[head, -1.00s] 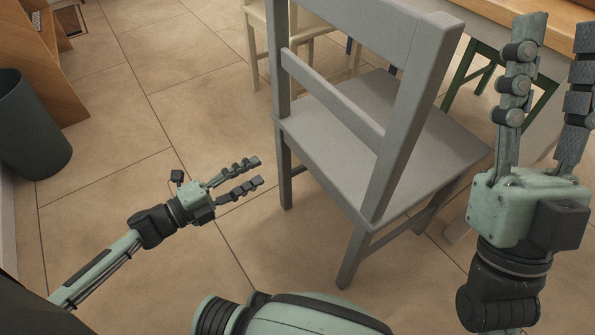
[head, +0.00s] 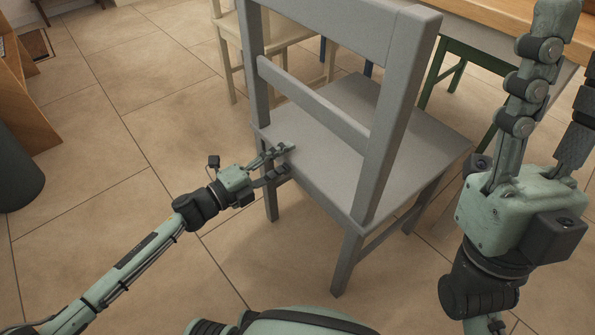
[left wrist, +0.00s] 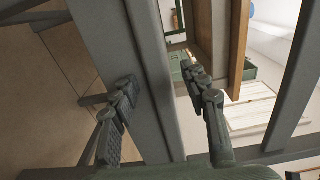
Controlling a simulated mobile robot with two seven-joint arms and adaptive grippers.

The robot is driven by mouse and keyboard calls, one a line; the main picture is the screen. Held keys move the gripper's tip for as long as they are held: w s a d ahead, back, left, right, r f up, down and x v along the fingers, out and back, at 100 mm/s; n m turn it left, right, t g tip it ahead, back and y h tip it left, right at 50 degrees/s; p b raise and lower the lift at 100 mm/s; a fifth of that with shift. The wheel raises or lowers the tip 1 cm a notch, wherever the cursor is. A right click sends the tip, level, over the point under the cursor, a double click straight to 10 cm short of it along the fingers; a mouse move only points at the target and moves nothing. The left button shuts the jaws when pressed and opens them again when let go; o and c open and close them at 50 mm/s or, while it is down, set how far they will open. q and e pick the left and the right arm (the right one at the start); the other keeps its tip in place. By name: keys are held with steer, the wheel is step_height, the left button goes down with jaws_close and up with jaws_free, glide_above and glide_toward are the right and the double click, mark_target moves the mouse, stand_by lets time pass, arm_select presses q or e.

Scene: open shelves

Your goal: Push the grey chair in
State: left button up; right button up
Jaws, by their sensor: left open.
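The grey chair (head: 345,190) stands upright in the middle of the head view, its slatted back toward me and its seat facing the table. My left gripper (head: 286,160) is open at the rear of the seat, close to the left back post. In the left wrist view its two fingers (left wrist: 160,83) lie on either side of a grey chair bar (left wrist: 140,70); contact is unclear. My right gripper (head: 570,55) is raised at the right, fingers spread and apparently empty, clear of the chair back.
A wooden-topped table (head: 500,20) stands behind the chair. A cream chair (head: 228,60) is at the back left, and a green chair (head: 470,60) at the back right. A dark bin (head: 18,175) is at the left edge. The tiled floor at the left is clear.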

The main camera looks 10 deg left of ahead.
arm_select(q)
steer(key=shift+x, duration=0.8)
jaws_close()
